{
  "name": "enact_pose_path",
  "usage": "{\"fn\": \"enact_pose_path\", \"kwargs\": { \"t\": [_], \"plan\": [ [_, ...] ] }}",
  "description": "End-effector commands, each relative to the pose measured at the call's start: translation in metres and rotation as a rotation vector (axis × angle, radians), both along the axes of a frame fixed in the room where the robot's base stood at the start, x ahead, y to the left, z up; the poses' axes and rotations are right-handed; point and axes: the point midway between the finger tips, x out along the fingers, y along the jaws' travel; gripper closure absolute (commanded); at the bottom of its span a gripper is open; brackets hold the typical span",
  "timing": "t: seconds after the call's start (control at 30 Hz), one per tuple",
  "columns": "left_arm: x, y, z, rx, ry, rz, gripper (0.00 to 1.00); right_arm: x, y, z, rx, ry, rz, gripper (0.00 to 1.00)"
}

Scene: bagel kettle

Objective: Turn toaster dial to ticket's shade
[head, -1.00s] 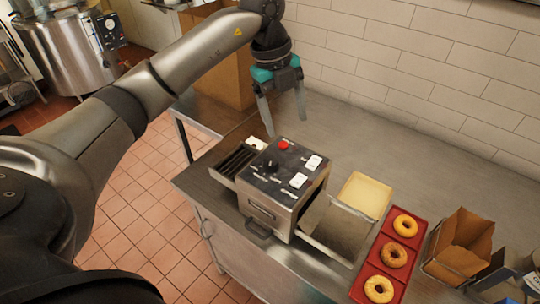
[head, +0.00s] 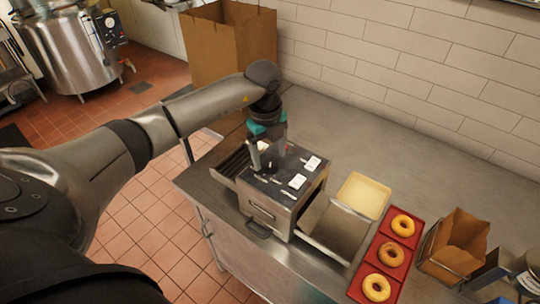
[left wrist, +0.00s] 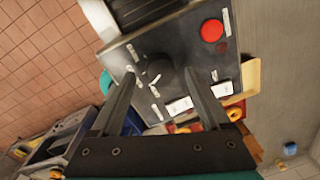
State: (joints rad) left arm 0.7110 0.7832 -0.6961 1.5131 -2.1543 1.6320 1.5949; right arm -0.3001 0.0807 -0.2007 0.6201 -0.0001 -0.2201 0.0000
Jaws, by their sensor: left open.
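The toaster (head: 270,212), a steel box with a dark top panel, stands on the steel counter. Its black dial (left wrist: 163,72) shows in the left wrist view, with short white marks around it; in the head view my gripper mostly hides it. My left gripper (head: 268,166) is open and low over the panel, its fingers on either side of the dial in the left wrist view (left wrist: 160,76). I cannot tell whether they touch it. Two white cards or labels (head: 312,163) (head: 297,181) lie on the panel; their print is too small to read. My right gripper is out of view.
A red button (left wrist: 212,30) sits on the panel near the dial. Right of the toaster are a pale yellow tray (head: 364,195), a red tray (head: 354,288) with bagels, and a brown bag in a rack (head: 456,240). A tall paper bag (head: 228,45) stands behind. The back counter is clear.

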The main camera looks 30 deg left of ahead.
Motion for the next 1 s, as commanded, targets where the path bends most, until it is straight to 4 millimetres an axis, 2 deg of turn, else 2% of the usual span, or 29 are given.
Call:
{"fn": "enact_pose_path", "kwargs": {
  "t": [0.2, 0.47, 1.0],
  "plan": [
    [0.001, -0.001, -0.015, 0.0, 0.0, 0.0, 0.2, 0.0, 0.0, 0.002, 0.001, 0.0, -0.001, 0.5],
    [0.001, -0.001, -0.016, 0.0, 0.0, -0.001, 0.2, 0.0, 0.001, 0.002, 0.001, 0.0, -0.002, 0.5],
    [0.001, -0.001, -0.016, 0.0, -0.001, -0.001, 0.8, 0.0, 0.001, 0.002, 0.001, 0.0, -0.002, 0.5]
  ]
}}
